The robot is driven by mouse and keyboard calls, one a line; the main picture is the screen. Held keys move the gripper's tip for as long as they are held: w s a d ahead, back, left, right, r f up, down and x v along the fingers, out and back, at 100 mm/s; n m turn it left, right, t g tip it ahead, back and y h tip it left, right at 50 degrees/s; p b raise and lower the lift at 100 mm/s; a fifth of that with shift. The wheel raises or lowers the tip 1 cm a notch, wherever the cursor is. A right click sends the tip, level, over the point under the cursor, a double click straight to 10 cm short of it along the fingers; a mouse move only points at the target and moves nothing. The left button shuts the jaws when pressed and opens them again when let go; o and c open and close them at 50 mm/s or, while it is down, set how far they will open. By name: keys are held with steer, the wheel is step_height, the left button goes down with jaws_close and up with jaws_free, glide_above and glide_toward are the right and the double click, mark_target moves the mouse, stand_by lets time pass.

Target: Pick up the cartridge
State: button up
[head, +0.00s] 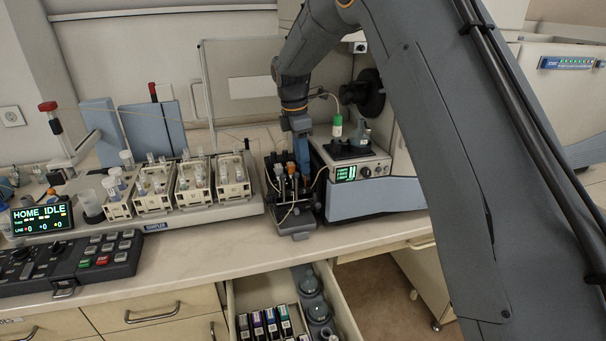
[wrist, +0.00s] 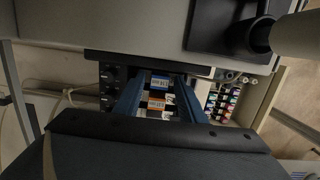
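My gripper (head: 302,165) points down over a dark pump-like module (head: 292,222) on the bench. In the wrist view my gripper (wrist: 158,108) shows two blue fingers set apart, so it is open. Between or below them lie a blue-labelled cartridge (wrist: 160,82) and an orange-labelled cartridge (wrist: 156,104), in the module. I cannot tell whether the fingers touch either one. The head view shows an orange top (head: 291,169) in the module beside my finger; my gripper hides part of the module. Several cartridges with coloured labels (head: 271,321) stand in the open drawer.
The spectrometer box (head: 368,196) with a green display stands right of the module. Sampler racks (head: 194,186) with vials stand to the left. The open drawer (head: 338,302) juts out below the bench front, also holding round items. Thin tubes run around the module. The front bench strip (head: 190,262) is clear.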

jaws_close()
steer(key=shift+r, duration=0.1)
step_height(320, 180, up, 10)
steer(key=b, duration=0.3)
steer(key=shift+s, duration=0.1)
stand_by(0.3)
